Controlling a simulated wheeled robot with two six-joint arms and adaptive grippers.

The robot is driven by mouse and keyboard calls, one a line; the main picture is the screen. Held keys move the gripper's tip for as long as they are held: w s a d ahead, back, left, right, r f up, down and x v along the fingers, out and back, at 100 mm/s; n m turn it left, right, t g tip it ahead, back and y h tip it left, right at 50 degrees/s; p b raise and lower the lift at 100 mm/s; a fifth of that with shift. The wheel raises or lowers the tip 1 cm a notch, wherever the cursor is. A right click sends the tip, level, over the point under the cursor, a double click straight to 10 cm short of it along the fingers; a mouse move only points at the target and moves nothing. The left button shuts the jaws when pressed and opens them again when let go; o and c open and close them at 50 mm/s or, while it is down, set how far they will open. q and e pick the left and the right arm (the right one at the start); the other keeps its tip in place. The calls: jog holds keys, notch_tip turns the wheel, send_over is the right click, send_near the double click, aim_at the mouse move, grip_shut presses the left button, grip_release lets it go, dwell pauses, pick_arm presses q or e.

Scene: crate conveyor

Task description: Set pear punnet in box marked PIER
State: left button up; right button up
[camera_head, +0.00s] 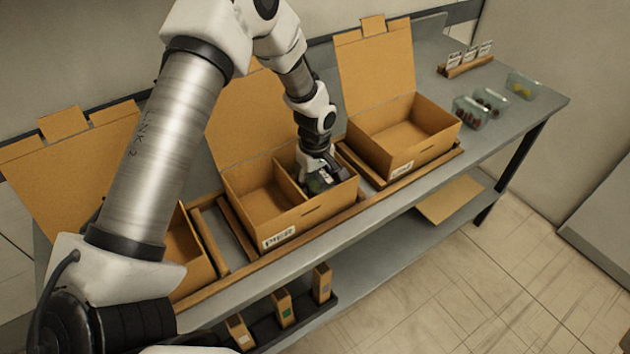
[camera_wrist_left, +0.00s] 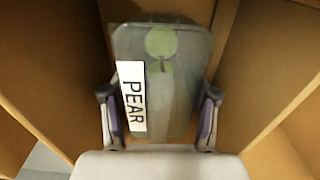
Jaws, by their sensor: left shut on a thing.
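The pear punnet (camera_wrist_left: 172,80) is a clear tray with a white PEAR label and green fruit, seen close in the left wrist view. My left gripper (camera_wrist_left: 158,112) is shut on it, one finger on each side. In the head view my left gripper (camera_head: 320,180) reaches into the right compartment of the cardboard box marked PIER (camera_head: 310,211), with its lid up. Cardboard walls surround the punnet in the wrist view. Whether it touches the box floor I cannot tell. The left compartment of that box looks empty. My right gripper is not in view.
Another open box (camera_head: 437,149) stands to the right, and a third is partly hidden behind my arm at left. Several other punnets (camera_head: 470,112) and a wooden card holder (camera_head: 468,66) sit at the table's right end. Wooden rails (camera_head: 225,228) run between the boxes.

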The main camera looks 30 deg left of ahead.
pick_arm(q)
jog(key=o, duration=0.9)
jog(key=shift+r, duration=0.25)
notch_tip(320, 180, up, 12)
jog(key=shift+f+b, duration=0.1)
jog(key=shift+b, duration=0.9)
